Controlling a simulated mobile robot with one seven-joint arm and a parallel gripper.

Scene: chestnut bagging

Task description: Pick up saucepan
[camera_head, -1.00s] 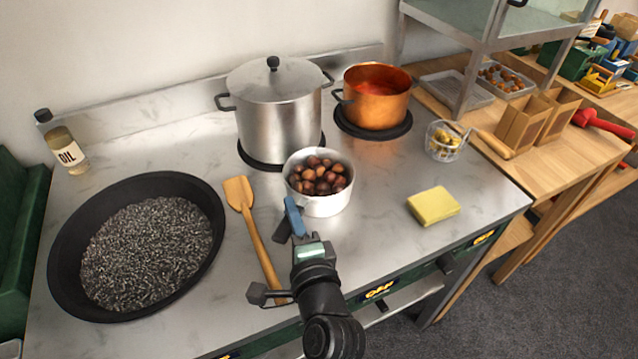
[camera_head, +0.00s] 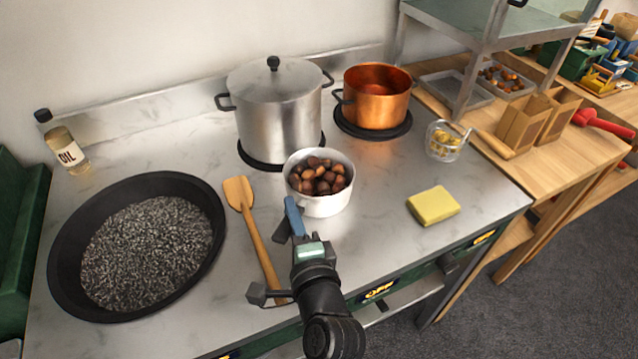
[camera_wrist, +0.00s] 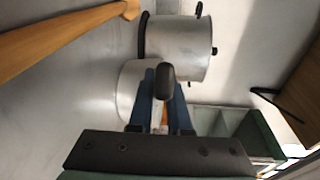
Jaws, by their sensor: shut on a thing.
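The saucepan (camera_head: 322,205) is a small silver pan full of brown chestnuts, standing upright on the steel worktop in the middle of the head view. My gripper (camera_head: 290,220) is at its near side, with blue fingers. In the wrist view my gripper (camera_wrist: 162,95) is shut on the saucepan's dark handle, whose rounded end shows between the fingers. The pan's pale wall (camera_wrist: 130,88) shows behind them. Most of the handle is hidden in the head view. I cannot see any gap under the pan.
A large lidded pot (camera_head: 278,115) stands close behind the saucepan, with a copper pot (camera_head: 376,97) to its right. A wooden spatula (camera_head: 253,230) lies just left. A wide black pan (camera_head: 68,285) is further left. A yellow sponge (camera_head: 433,205) and a glass bowl (camera_head: 446,140) are to the right.

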